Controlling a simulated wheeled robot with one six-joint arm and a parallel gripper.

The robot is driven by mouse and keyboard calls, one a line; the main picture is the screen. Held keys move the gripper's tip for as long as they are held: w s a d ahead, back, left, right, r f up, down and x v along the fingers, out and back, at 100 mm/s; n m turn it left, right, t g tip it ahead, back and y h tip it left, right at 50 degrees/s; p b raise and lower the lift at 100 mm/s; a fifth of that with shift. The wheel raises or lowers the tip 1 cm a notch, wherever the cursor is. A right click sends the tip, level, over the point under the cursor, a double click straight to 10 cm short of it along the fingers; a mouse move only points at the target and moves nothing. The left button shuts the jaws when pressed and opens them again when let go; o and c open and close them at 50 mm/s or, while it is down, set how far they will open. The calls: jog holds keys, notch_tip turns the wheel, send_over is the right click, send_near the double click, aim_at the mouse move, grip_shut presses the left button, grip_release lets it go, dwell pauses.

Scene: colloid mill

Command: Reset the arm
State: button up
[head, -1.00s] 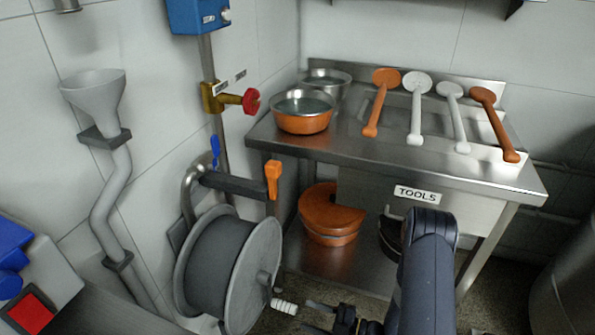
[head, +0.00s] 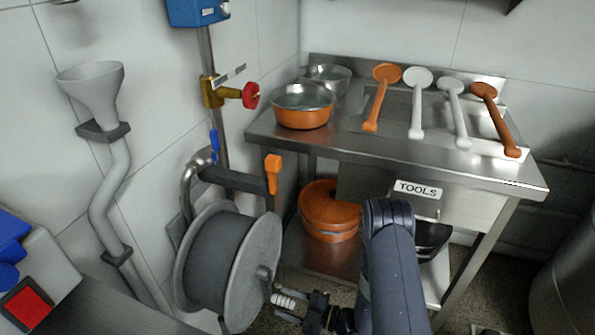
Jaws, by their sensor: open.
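My arm (head: 392,262) rises from the bottom edge, right of the middle, in front of the steel table. My gripper (head: 290,309) shows low in the picture, pointing left. It is open, with its fingers by the white crank handle (head: 283,301) of the hose reel (head: 228,262). The handle appears between or just in front of the fingers; I cannot tell whether they touch it.
The steel table (head: 455,174) holds several ladles, an orange bowl (head: 302,106) and a steel bowl (head: 325,79). Orange pots (head: 328,210) stand on its lower shelf. A grey funnel pipe (head: 92,90) runs down the left wall. A red valve knob (head: 250,96) sticks out.

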jog(key=w+d+r+n+b, duration=0.3)
jog(key=w+r+n+b, duration=0.5)
jog(key=n, duration=1.1)
jog(key=shift+w+r+n+b, duration=0.35)
jog(key=shift+w+r, duration=0.9)
jog(key=shift+r, duration=1)
